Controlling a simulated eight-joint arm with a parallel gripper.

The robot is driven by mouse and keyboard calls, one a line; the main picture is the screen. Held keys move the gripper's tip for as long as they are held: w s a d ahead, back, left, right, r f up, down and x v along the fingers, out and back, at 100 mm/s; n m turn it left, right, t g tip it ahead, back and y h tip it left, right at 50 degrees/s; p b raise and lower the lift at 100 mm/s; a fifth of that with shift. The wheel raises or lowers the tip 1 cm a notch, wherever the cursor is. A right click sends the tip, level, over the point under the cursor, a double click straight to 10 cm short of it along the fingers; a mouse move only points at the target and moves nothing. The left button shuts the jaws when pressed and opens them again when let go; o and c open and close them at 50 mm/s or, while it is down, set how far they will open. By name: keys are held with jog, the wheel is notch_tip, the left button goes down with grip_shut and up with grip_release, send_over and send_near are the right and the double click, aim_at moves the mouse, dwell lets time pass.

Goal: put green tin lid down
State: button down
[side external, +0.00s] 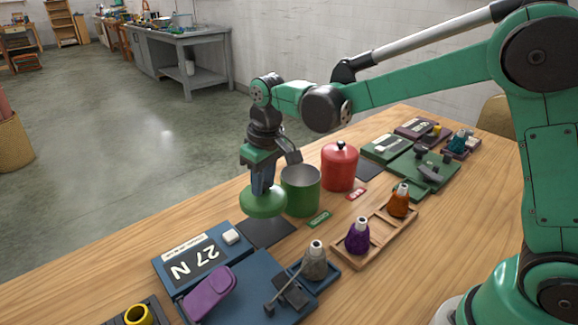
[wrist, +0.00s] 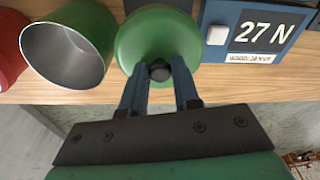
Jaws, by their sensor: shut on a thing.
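The round green tin lid (side external: 263,202) is held by its dark knob in my gripper (side external: 264,188), which is shut on it. In the wrist view, the lid (wrist: 158,35) lies between and beyond the two blue fingers of my gripper (wrist: 160,72). The open green tin (side external: 301,192) stands on the table just right of the lid in the side view. Its bare metal inside shows in the wrist view (wrist: 66,52). A dark square mat (side external: 266,233) lies in front of the lid in the side view. I cannot tell if the lid touches the table.
A red tin with its lid on (side external: 340,168) stands behind the green tin. A blue panel reading 27 N (side external: 203,256) is at front left. A grey skein (side external: 315,262) stands near the front.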

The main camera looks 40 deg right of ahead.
aim_at(264, 226)
notch_tip(264, 226, down, 8)
jog(key=shift+r, duration=0.2)
jog(key=shift+f, duration=0.1)
jog(key=c, duration=0.6)
grip_release()
jog(key=shift+c, duration=0.2)
jog(key=r, duration=0.4)
jog(key=s+r, duration=0.1)
jog(key=r, duration=0.7)
jog(key=shift+s+d, duration=0.2)
jog(key=shift+s, duration=0.05)
jog(key=s+d+m+t, duration=0.2)
jog(key=s+d+t, duration=0.3)
jog(key=s, duration=0.6)
jog(key=shift+s+d+t, duration=0.3)
jog(key=shift+t, duration=0.1)
